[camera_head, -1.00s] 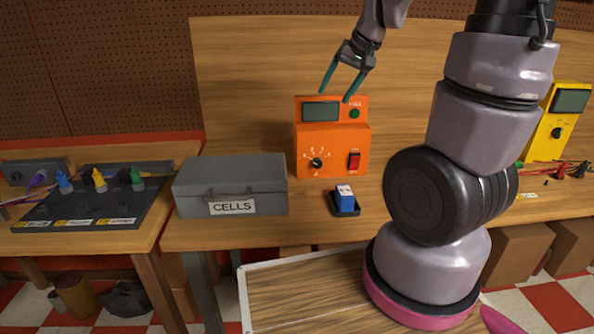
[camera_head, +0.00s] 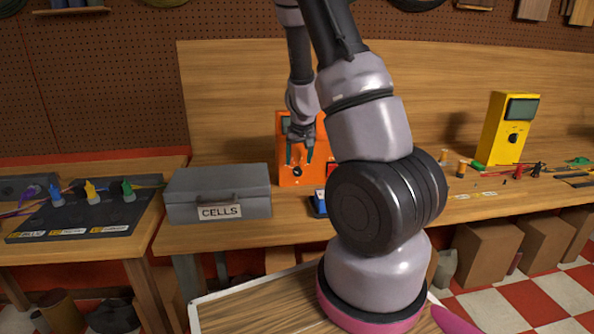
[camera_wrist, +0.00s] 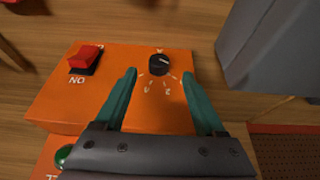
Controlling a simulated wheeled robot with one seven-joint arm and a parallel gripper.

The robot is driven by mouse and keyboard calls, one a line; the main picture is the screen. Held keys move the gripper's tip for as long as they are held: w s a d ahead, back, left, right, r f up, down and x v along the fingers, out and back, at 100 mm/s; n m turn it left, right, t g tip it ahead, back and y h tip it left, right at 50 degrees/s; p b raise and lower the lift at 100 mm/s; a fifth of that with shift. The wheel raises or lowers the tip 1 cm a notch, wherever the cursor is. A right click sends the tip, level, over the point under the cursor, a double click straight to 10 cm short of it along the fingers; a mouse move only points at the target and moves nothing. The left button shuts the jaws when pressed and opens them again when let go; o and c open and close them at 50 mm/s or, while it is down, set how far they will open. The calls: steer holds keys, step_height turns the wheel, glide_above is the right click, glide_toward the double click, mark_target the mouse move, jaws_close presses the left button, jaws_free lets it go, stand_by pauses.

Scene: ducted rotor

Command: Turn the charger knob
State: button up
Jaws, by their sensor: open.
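The orange charger (camera_head: 288,178) stands on the bench, partly hidden behind my arm in the head view. Its black knob (camera_wrist: 159,65), with white marks around it, shows on the orange face (camera_wrist: 62,101) in the wrist view. The knob (camera_head: 297,170) is small in the head view. My gripper (camera_head: 299,163) is open in front of the charger. In the wrist view its teal fingertips (camera_wrist: 160,74) lie to either side of the knob, with a gap on each side. I see nothing held between them. A red switch (camera_wrist: 85,57) sits left of the knob in the wrist view.
The grey CELLS box (camera_head: 218,193) stands left of the charger, close by. A blue cell (camera_head: 320,201) sits in front of the charger, partly hidden by my arm. A yellow meter (camera_head: 507,130) with leads stands farther right on the bench.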

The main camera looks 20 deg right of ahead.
mark_target(298, 170)
steer(key=shift+x, duration=2.8)
jaws_close()
